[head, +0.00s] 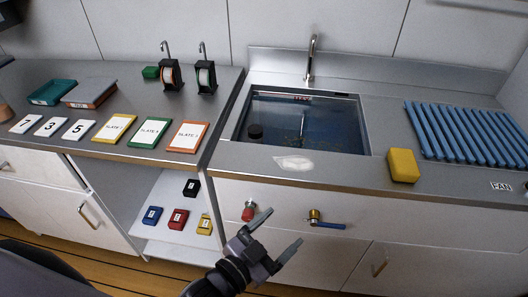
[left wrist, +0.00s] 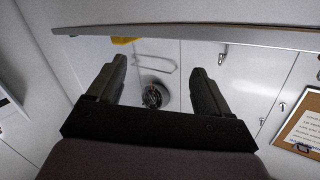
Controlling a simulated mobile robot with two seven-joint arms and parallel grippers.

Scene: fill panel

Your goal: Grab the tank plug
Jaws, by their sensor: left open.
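A dark, round, cap-like piece (head: 255,131) shows at the left side of the water-filled sink tank (head: 364,130); it may be the tank plug, but I cannot tell for sure. My left gripper (head: 282,228) is open and empty, low in front of the cabinet panel and well below and in front of the tank. In the left wrist view its two fingers (left wrist: 157,66) stand wide apart. A dark round fitting (left wrist: 153,96) shows between them, not gripped; what it is is unclear. My right gripper is not in view.
A red-tipped knob (head: 249,211) and a brass valve with a blue lever (head: 325,223) sit on the panel near my gripper. A yellow block (head: 403,165) and a blue ribbed rack (head: 468,133) are right of the tank. A tap (head: 312,58) stands behind it.

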